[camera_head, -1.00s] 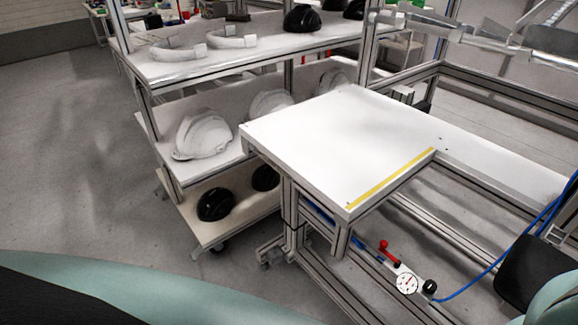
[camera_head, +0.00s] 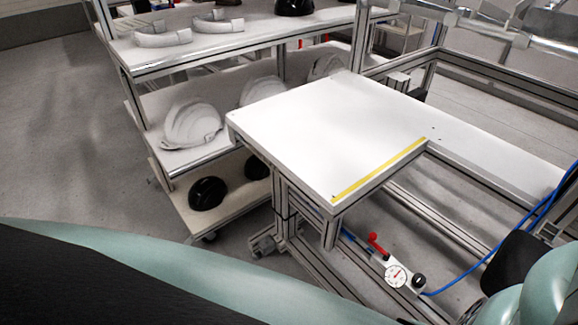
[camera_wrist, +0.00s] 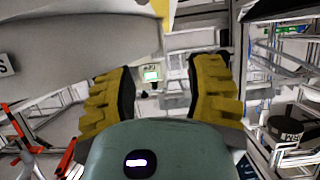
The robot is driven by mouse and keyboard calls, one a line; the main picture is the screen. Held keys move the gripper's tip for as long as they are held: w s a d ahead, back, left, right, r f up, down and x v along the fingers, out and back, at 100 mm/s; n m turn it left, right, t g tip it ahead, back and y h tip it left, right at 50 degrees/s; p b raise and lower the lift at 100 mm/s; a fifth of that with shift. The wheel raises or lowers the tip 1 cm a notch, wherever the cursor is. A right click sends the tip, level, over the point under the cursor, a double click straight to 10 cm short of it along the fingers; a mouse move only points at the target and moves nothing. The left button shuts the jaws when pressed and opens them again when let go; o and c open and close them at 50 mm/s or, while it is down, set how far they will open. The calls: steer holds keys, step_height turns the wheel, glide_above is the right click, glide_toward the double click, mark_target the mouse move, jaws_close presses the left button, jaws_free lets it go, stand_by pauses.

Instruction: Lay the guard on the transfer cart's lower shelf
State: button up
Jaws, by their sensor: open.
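Two white curved bands, which look like guards, lie on the top shelf at the upper left of the head view: a left one (camera_head: 162,38) and a right one (camera_head: 218,23). The wheeled shelf unit (camera_head: 178,66) under them has several levels, with a pale lowest shelf (camera_head: 213,219). I cannot tell whether this unit is the transfer cart. My gripper (camera_wrist: 160,88) shows in the wrist view with its yellow, ridged fingers apart and nothing between them. The gripper does not show in the head view.
White helmet shells (camera_head: 190,127) stand on the middle shelf, and dark shells (camera_head: 207,193) on the lowest. A white-topped bench (camera_head: 310,120) with a yellow strip (camera_head: 380,168) stands close on the right. A gauge (camera_head: 397,274) and blue hose sit below. Floor at left is clear.

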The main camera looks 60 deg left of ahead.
steer(key=x, duration=0.3)
steer(key=p+x, duration=0.1)
steer(key=shift+w+r, duration=0.2)
steer(key=shift+w, duration=0.3)
steer(key=shift+w+f, duration=0.25)
steer(key=shift+w, duration=0.15)
steer(key=shift+o, duration=0.3)
jaws_close()
